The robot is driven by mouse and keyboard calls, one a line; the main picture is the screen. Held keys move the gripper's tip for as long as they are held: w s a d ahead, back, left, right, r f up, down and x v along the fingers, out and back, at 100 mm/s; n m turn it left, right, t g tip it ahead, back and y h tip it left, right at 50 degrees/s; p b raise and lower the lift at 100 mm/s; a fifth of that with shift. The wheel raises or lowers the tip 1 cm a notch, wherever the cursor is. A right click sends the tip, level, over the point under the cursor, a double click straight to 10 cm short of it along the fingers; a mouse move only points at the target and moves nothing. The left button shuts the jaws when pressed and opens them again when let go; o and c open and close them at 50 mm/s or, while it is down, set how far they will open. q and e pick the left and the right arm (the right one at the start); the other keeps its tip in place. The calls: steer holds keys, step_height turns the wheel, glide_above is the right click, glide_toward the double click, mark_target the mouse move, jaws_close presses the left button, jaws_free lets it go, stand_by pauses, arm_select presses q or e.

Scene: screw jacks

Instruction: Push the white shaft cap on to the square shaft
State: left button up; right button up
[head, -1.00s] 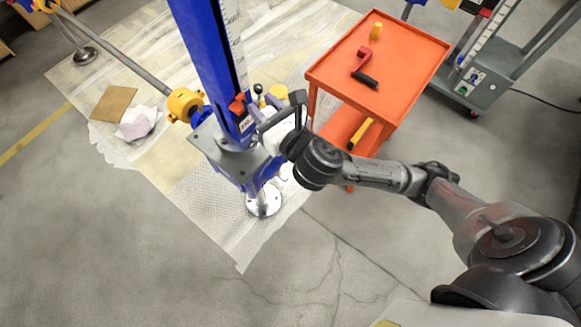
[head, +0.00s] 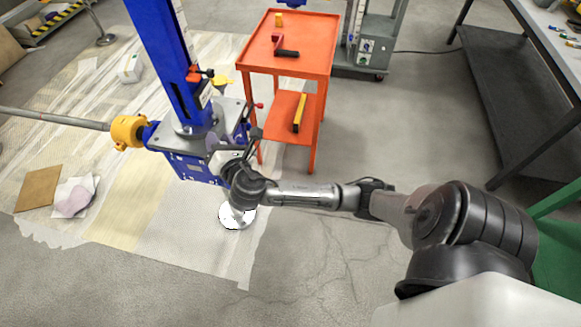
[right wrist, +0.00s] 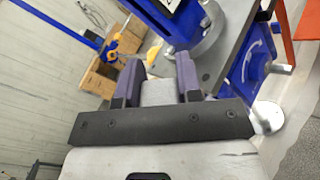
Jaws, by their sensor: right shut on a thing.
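The blue screw jack (head: 168,60) stands upright, with a grey plate and a blue gearbox (head: 190,168) low on it. My right gripper (head: 228,152) is at the front right corner of this gearbox. In the right wrist view its two dark fingers (right wrist: 158,64) are shut on a pale grey-white block, which looks like the white shaft cap (right wrist: 158,92). A short silver stub (right wrist: 281,68) sticks out of the blue housing to the right of the fingers, apart from the cap. I cannot tell whether it is the square shaft. My left gripper is not in view.
An orange cart (head: 290,58) with tools stands behind and to the right of the jack. A round metal foot (head: 236,215) is below the gearbox. A long rod with a yellow coupling (head: 128,130) extends left. A dark workbench (head: 530,90) is at the right; the floor in front is clear.

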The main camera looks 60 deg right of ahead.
arm_select(q)
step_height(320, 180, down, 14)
steer(key=b, duration=1.2)
arm_select(e)
steer(key=s+d+f+m+g+h, duration=0.2)
steer(key=s+d+f+m+g, duration=0.1)
steer(key=d+f+m, duration=0.3)
steer(key=s+d+f+m+g+h, duration=0.3)
steer(key=d+f+m, duration=0.4)
steer(key=f, duration=0.4)
steer(key=s+d+f+m+g+h, duration=0.2)
steer(key=s+d+f+m+g, duration=0.2)
steer(key=d+f+m+g, duration=0.1)
step_height(320, 180, down, 4)
steer(key=d+m, duration=0.1)
steer(key=d, duration=0.1)
steer(key=shift+s+d+h, duration=0.3)
steer(key=shift+d, duration=0.1)
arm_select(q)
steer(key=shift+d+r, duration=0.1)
arm_select(e)
steer(key=shift+r, duration=0.15)
